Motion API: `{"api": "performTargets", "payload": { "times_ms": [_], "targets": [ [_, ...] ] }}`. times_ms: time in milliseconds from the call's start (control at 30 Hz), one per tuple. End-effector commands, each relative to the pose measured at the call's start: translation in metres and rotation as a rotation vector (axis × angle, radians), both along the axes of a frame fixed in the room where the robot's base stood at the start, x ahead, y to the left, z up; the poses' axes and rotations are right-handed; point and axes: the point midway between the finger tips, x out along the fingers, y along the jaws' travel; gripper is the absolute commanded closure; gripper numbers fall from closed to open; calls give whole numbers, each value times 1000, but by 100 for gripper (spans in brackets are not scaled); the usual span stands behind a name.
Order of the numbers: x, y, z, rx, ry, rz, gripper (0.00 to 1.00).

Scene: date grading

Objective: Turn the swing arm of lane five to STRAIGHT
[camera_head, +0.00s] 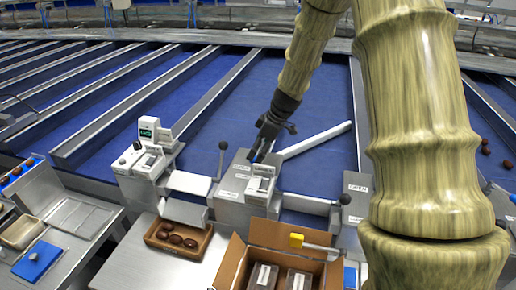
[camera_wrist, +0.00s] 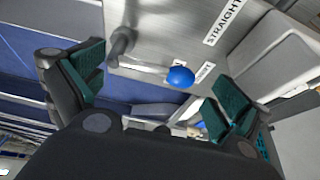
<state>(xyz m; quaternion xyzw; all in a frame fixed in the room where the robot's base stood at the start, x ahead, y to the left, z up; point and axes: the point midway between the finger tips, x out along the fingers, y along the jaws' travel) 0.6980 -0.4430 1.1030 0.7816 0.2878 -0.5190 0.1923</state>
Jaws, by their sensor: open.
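A grey metal box (camera_head: 236,178) stands at the front of a blue lane, with a pale swing arm (camera_head: 315,139) reaching back and right from beside it. In the wrist view its top plate (camera_wrist: 155,22) carries a STRAIGHT label (camera_wrist: 222,20), a second small label (camera_wrist: 204,72) I cannot read surely, a grey post (camera_wrist: 122,42) and a blue ball knob (camera_wrist: 180,77). My gripper (camera_head: 267,143) is above the box, fingers downward. In the wrist view my gripper (camera_wrist: 160,72) is open, with the knob between its fingers but nearer the right one. No contact shows. No lane number is readable.
A dark-knobbed lever (camera_head: 222,147) stands just left of the gripper, and a small labelled device (camera_head: 261,184) sits in front. A tray of dates (camera_head: 208,238) and a cardboard box (camera_head: 229,265) lie nearer. Metal lane dividers (camera_head: 215,98) run behind.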

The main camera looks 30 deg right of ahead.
Motion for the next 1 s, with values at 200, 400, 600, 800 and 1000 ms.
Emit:
{"api": "performTargets", "payload": {
  "times_ms": [200, 400, 600, 800, 1000],
  "targets": [
    [8, 2, -9, -1, 4, 1, 0],
    [7, 0, -9, -1, 4, -2, 0],
    [7, 1, -9, -1, 6, -1, 31],
    [9, 2, -9, -2, 4, 0, 66],
    [9, -1, -9, -3, 1, 1, 68]
  ]
}}
